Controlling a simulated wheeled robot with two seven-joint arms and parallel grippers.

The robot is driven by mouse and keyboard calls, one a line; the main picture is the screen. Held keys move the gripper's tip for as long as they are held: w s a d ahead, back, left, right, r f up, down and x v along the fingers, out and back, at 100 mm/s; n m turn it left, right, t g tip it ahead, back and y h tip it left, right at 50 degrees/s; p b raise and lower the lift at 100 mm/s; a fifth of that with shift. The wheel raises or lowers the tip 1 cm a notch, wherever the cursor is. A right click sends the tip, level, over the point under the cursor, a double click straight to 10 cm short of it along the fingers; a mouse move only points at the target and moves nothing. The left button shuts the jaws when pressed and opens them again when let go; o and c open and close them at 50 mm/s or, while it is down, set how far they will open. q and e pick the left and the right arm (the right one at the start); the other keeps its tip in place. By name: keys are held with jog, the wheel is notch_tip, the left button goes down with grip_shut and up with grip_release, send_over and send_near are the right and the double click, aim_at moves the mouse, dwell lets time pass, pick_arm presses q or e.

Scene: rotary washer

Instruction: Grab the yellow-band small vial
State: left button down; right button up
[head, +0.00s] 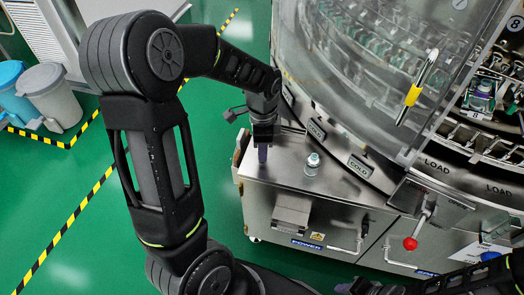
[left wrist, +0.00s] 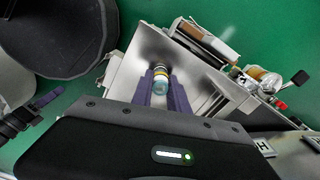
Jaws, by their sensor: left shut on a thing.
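My left gripper (head: 262,155) points down over the left end of the steel counter in the head view. In the left wrist view its two purple fingers (left wrist: 163,82) are shut on the yellow-band small vial (left wrist: 161,86), a clear vial with a yellow ring near its far end. The gripper hides this vial in the head view. Another small clear vial (head: 313,161) stands upright on the counter to the right of the left gripper. Dark parts of my right arm show at the lower right of the head view; its jaw state is unclear.
The steel counter (head: 335,185) has bare room around the standing vial. Bins (head: 48,92) stand at far left.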

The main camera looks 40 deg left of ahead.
pick_arm(q)
notch_tip(320, 180, up, 10)
jog(key=shift+r+p, duration=0.1)
jog(key=shift+p, duration=0.75)
